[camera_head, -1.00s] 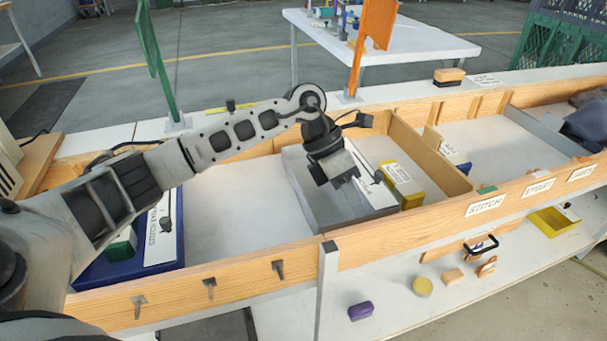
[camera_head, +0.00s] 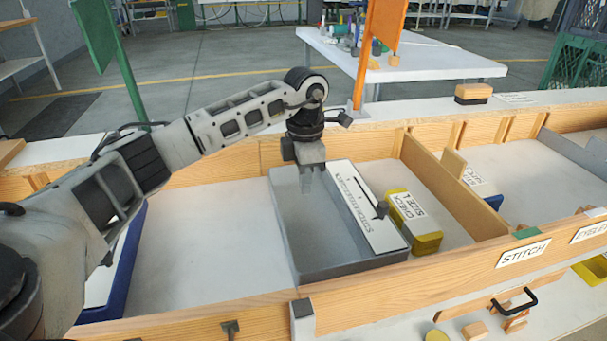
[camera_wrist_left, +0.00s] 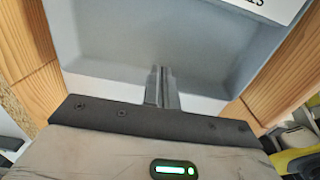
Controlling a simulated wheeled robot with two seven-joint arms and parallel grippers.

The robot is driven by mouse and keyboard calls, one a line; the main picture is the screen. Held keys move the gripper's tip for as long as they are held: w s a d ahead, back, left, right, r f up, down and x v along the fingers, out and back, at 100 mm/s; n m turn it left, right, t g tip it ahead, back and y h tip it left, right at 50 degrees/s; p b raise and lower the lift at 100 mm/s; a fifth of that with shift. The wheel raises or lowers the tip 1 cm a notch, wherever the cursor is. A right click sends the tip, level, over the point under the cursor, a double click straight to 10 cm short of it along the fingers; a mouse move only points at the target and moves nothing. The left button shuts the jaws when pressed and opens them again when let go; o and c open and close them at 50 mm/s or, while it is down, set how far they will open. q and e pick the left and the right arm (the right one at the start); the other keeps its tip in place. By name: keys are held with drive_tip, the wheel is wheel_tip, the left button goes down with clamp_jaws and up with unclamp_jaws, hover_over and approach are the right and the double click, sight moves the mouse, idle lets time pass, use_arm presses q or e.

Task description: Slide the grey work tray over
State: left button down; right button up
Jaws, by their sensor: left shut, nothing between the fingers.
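The grey work tray (camera_head: 312,240) lies in a wooden-walled bay, its near end close to the front board. A white card with printed text (camera_head: 366,205) lies along its right side. My left gripper (camera_head: 306,186) points down over the left, far part of the tray, fingers shut and empty. In the left wrist view the shut fingers (camera_wrist_left: 162,82) show against the tray's grey inside (camera_wrist_left: 115,50). I cannot tell whether the fingertips touch the tray. My right gripper is in neither view.
A yellow box with a size label (camera_head: 425,241) stands close to the tray's right side. A wooden divider (camera_head: 450,185) stands beyond it. White bay floor is free left of the tray (camera_head: 215,230). A blue-edged tray (camera_head: 124,270) lies further left, partly behind my arm.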

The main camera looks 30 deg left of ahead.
use_arm(q)
hover_over(287, 226)
drive_tip(key=w+d, duration=0.3)
wheel_tip(287, 226, down, 6)
drive_tip(key=shift+s+f, duration=0.1)
drive_tip(key=shift+s+a+r, duration=0.15)
drive_tip(key=shift+s+a, duration=0.55)
drive_tip(key=shift+s+a+r, duration=0.1)
drive_tip(key=shift+s+a, duration=0.6)
drive_tip(key=shift+a, duration=0.1)
